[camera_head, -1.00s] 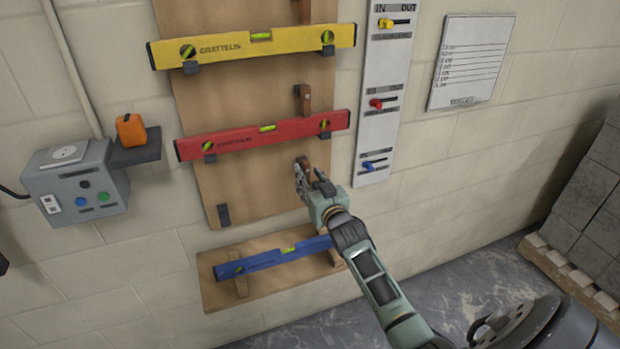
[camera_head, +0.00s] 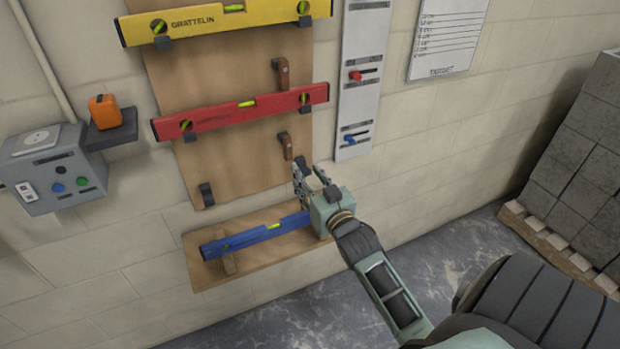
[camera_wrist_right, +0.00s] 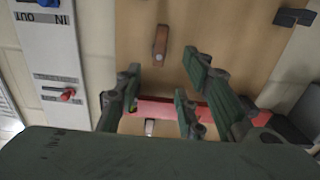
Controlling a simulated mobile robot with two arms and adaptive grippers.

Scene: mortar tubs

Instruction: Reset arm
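My right gripper (camera_head: 308,172) is in front of the wall, just below the lower wooden peg (camera_head: 285,145) of the board and by the right end of the blue level (camera_head: 255,236). In the right wrist view its fingers (camera_wrist_right: 165,95) are spread apart with nothing between them. The red level (camera_wrist_right: 158,108) shows behind them, away from the fingers. In the head view the blue level lies on a low wooden shelf, its right end partly hidden by the gripper. The left gripper is not in view.
The red level (camera_head: 240,112) and yellow level (camera_head: 215,20) hang on the wooden board (camera_head: 240,160). A slider panel (camera_head: 360,100) and paper sheet (camera_head: 447,38) are to its right. A grey control box (camera_head: 60,172) is left. Stacked blocks (camera_head: 580,150) stand at right. Floor between is clear.

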